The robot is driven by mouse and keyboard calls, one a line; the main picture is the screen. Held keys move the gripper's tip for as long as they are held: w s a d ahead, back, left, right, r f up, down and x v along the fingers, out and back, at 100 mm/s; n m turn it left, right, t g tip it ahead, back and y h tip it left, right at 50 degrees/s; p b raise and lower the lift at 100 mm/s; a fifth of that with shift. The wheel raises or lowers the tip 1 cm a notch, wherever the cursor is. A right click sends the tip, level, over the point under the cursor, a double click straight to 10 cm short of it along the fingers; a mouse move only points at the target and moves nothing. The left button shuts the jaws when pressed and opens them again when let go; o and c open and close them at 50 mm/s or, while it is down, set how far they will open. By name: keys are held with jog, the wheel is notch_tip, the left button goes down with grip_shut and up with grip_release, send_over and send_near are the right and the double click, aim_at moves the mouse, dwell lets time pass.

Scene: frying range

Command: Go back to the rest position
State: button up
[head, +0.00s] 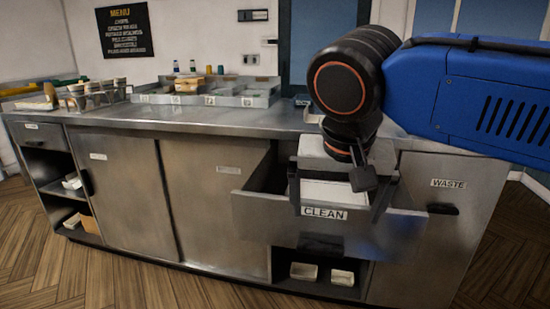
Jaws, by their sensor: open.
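My gripper (336,206) hangs from the black wrist at the right of centre, pointing down. Its two dark fingers are spread wide apart, at the front of an open drawer labelled CLEAN (262,215). A white, box-like thing (325,192) shows between and behind the fingers, at the drawer. I cannot tell whether the fingers touch it or the drawer front. My blue arm reaches in from the right edge and hides part of the counter and back wall.
The steel counter (215,118) carries a compartment tray (262,99) and several cups (93,90) at the left. A WASTE front (440,225) is right of the drawer. White containers (304,271) sit in a lower opening. The wooden floor (130,290) in front is clear.

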jog(key=s+d+f+n, duration=0.1)
jog(key=s+d+f, duration=0.1)
jog(key=d+f, duration=0.5)
jog(key=s+d+f+n+y, duration=0.1)
jog(key=s+d+f+n, duration=0.1)
jog(key=d+f, duration=0.5)
notch_tip(320, 180, down, 6)
jog(key=shift+d+r+t, duration=0.1)
jog(key=shift+d+t, duration=0.1)
jog(key=shift+t, duration=0.2)
